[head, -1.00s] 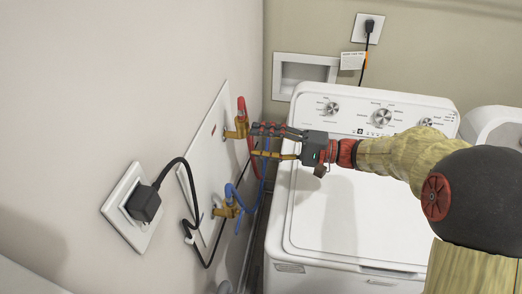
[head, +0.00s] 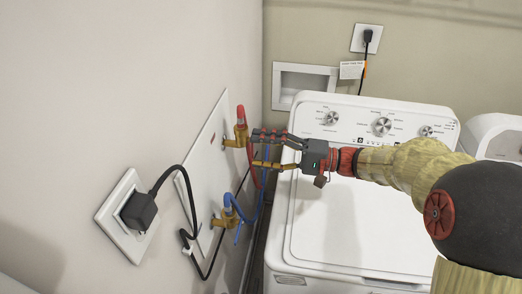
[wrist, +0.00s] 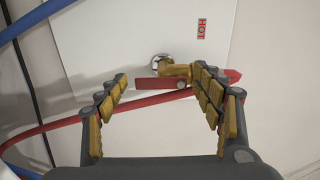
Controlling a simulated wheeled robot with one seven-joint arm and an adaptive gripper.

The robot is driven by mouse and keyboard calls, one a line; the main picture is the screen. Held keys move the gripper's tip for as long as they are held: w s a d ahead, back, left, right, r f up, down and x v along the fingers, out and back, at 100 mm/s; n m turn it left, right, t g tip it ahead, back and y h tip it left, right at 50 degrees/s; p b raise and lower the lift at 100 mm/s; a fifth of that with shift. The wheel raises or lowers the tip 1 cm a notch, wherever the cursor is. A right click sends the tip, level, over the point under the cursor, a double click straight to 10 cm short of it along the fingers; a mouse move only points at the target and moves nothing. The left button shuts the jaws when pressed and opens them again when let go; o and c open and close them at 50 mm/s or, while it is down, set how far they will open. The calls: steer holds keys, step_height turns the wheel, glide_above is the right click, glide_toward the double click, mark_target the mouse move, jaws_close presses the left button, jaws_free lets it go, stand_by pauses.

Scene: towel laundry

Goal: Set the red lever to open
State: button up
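The red lever (wrist: 160,84) is a flat bar in front of the brass hot valve (wrist: 178,70), by the HOT label (wrist: 202,28) in the wrist view. It lies between the fingers of my gripper (wrist: 160,88), with a gap at the left finger. The right finger overlaps the valve's side; I cannot tell whether it touches. My gripper (head: 252,150) is open at the red-topped brass valve (head: 241,135) in the head view. The lever bar is not clear there.
A red hose (wrist: 50,130) passes behind the fingers. A blue hose (head: 240,218) hangs at the lower valve (head: 226,220). A black cord runs from a wall plug (head: 139,210). The white washer (head: 345,225) stands below my arm, with free space above its lid.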

steer(key=shift+o, duration=0.3)
steer(key=s+d, duration=0.1)
steer(key=d, duration=1.1)
steer(key=shift+s, duration=0.3)
steer(key=shift+a, duration=0.1)
